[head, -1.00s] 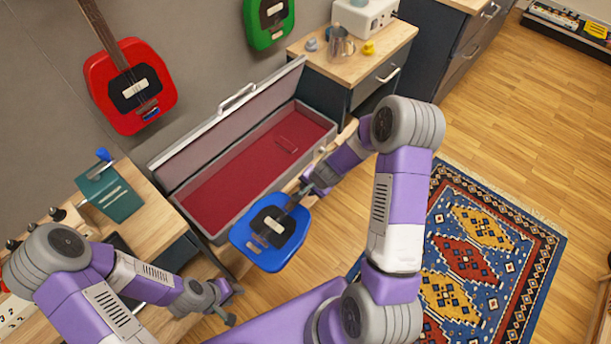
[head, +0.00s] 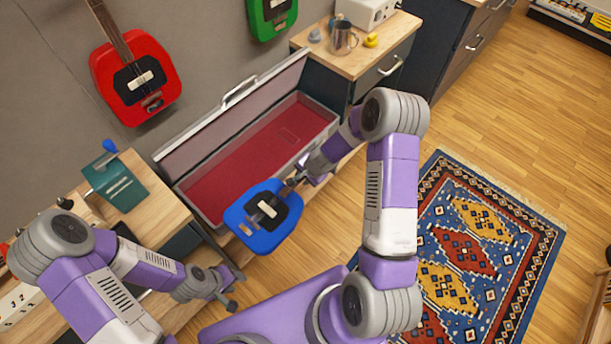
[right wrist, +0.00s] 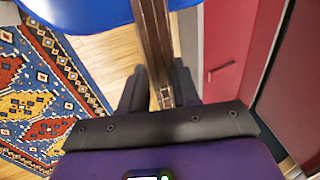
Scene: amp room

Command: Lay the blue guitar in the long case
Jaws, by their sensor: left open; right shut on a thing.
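The blue guitar (head: 263,238) has a blue body with a dark centre panel. My right gripper (head: 298,182) is shut on its neck and holds it at the near side of the long case. In the right wrist view the brown neck (right wrist: 154,40) runs between the fingers of the right gripper (right wrist: 160,95), with part of the blue body at the top. The long case (head: 326,110) stands open by the wall, its lid raised and its red lining empty apart from a small raised part. My left gripper (head: 233,289) is open and empty, left of and below the guitar.
A red guitar (head: 165,72) and a green guitar (head: 259,27) hang on the wall. A wooden-topped cabinet (head: 345,68) with a metal mug (head: 343,40) stands right of the case. A bench with a teal box (head: 122,190) is at left. A patterned rug (head: 480,260) lies at right.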

